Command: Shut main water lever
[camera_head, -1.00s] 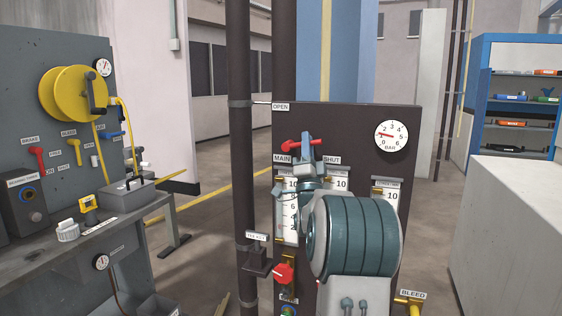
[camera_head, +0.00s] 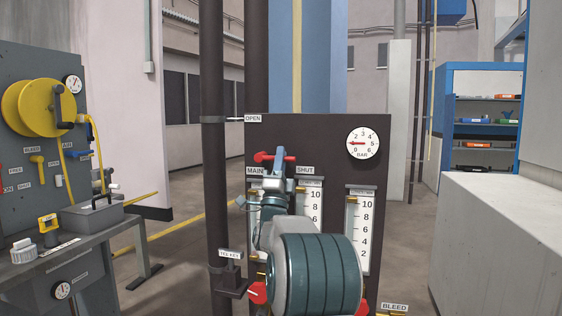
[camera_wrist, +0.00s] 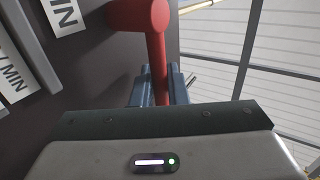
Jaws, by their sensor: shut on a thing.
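The red main water lever (camera_head: 262,157) is on the dark panel, just above the MAIN and SHUT labels, and lies roughly level in the picture. My gripper (camera_head: 278,159) reaches up to it from below, its blue fingers around the lever's bar. In the wrist view the red lever (camera_wrist: 158,60) runs down from its thick hub into the space between the blue fingers of my gripper (camera_wrist: 160,92). The gripper is shut on the lever; the contact itself is partly hidden by the gripper body. The OPEN label (camera_head: 253,118) is at the panel's upper left.
A pressure gauge (camera_head: 363,143) and flow scales (camera_head: 360,225) are on the panel. A dark vertical pipe (camera_head: 212,180) stands close on the left. A workbench (camera_head: 75,240) is at left, a pale block (camera_head: 490,235) at right. Open floor shows between panel and block.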

